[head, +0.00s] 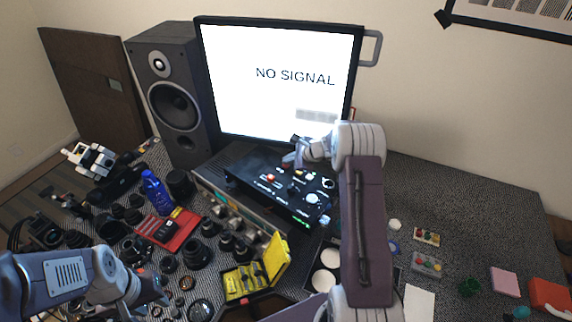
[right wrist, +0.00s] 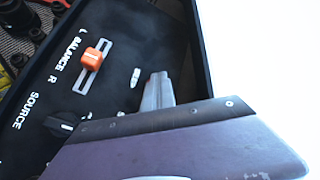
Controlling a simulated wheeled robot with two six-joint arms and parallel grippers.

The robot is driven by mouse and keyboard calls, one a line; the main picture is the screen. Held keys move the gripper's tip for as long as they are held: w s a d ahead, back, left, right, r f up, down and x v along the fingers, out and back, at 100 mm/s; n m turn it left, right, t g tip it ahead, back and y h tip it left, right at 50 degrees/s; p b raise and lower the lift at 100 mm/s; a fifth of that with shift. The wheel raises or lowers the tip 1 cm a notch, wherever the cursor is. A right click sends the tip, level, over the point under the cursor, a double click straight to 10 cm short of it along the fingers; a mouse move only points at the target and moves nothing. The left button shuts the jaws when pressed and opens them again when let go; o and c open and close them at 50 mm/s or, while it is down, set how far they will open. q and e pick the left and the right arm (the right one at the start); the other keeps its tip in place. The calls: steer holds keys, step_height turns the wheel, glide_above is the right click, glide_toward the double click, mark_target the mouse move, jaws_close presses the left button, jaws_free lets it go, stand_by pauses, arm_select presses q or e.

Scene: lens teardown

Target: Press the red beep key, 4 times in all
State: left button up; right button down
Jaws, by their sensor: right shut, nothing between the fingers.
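A black control panel (head: 262,166) lies below the monitor, with knobs, sliders and small coloured keys. I cannot tell which of its small keys is the red beep key. My right gripper (head: 290,160) is shut and empty, over the back part of the panel. In the right wrist view its grey fingers (right wrist: 157,92) are close above the panel, beside a small white mark, and part of my arm hides the area below. An orange slider (right wrist: 93,57) marked BALANCE and a black SOURCE knob (right wrist: 62,125) show there. My left gripper (head: 158,293) is low at left, its jaws unclear.
The monitor (head: 278,110) reads NO SIGNAL behind the panel; a speaker (head: 170,60) stands left of it. Lenses, a red tray (head: 188,230) and a yellow case (head: 275,262) crowd the left. Small button boxes (head: 427,263) stand at right, with some free mat beyond.

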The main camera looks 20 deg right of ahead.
mark_target(288, 166)
steer(key=shift+r+p, duration=0.4)
steer(key=shift+r, duration=0.35)
step_height(288, 166, up, 5)
steer(key=p, duration=0.4)
steer(key=shift+r, duration=0.1)
stand_by(2.1)
step_height(288, 166, up, 4)
steer(key=shift+f, duration=0.15)
